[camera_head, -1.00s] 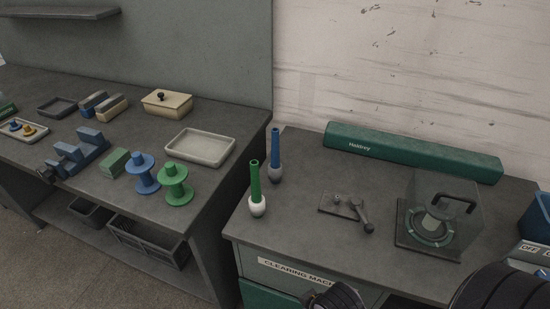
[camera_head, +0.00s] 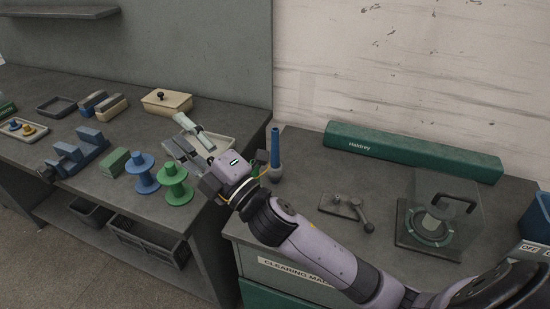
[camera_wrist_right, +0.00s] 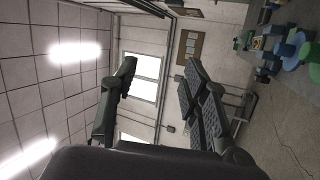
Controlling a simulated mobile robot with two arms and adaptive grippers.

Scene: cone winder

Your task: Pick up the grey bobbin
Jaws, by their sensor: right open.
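The grey bobbin (camera_head: 275,173) stands upright on the right-hand bench in the head view, with a blue tube (camera_head: 275,145) rising from it. My right gripper (camera_head: 181,136) is open and empty, to the left of the bobbin and raised over the area of the pale tray. My right wrist is close beside the bobbin in the picture. In the right wrist view the spread fingers (camera_wrist_right: 162,95) have nothing between them, and the bobbin does not show. The whitish bobbin with the green tube is hidden behind my right arm. My left gripper is not in view.
A blue spool (camera_head: 142,172) and a green spool (camera_head: 174,184) stand on the left bench near the pale tray (camera_head: 229,143). A metal lever fixture (camera_head: 341,206), a clear-covered device (camera_head: 434,222) and a long green case (camera_head: 410,151) are on the right bench.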

